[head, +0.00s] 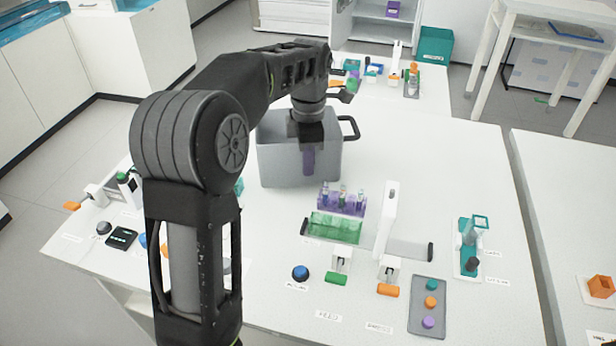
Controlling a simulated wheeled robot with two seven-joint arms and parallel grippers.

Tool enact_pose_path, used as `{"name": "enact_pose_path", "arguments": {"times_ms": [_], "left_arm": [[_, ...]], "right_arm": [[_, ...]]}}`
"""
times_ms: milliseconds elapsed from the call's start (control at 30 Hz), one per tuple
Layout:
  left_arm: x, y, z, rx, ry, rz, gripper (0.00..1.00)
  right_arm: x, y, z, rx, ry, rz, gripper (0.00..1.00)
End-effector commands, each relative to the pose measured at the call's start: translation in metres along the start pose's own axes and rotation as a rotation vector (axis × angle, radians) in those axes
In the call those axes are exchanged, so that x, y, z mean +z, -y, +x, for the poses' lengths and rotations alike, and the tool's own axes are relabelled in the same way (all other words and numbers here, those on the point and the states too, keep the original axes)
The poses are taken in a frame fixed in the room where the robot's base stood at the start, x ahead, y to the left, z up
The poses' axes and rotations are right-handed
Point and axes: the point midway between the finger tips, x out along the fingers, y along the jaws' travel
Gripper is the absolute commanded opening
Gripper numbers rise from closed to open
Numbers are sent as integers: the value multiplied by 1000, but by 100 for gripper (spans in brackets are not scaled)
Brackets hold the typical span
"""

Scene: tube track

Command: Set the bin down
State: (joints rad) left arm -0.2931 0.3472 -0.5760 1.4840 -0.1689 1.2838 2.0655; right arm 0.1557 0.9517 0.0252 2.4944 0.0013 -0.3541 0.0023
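The grey bin (270,163) is upright over the back middle of the white table, with a dark handle (350,128) on its right side. I cannot tell whether its base touches the tabletop. My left arm reaches in from the left, and my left gripper (308,148) points down at the bin, overlapping its near wall. A purple patch (308,163) shows just below the gripper against the bin's front; I cannot tell what it is. The fingertips are not clear, so their opening and any hold on the bin are hidden. My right gripper is out of view.
A purple tube rack (342,201) and green block (336,229) stand in front of the bin. A white upright device (386,220), grey tray (428,308) and teal-and-white stand (468,250) lie to the right. The tabletop right of the bin (430,150) is clear.

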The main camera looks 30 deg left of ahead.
Motion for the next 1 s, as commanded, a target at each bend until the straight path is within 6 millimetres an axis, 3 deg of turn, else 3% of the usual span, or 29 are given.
{"name": "enact_pose_path", "arguments": {"times_ms": [367, 667, 1000], "left_arm": [[0, 0, 6, 1, 0, 0, 0], [0, 0, 40, 0, 0, 0, 0], [0, 0, 43, 2, 1, 0, 0]], "right_arm": [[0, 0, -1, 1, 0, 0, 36], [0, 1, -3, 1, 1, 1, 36], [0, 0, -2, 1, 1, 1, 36]]}}
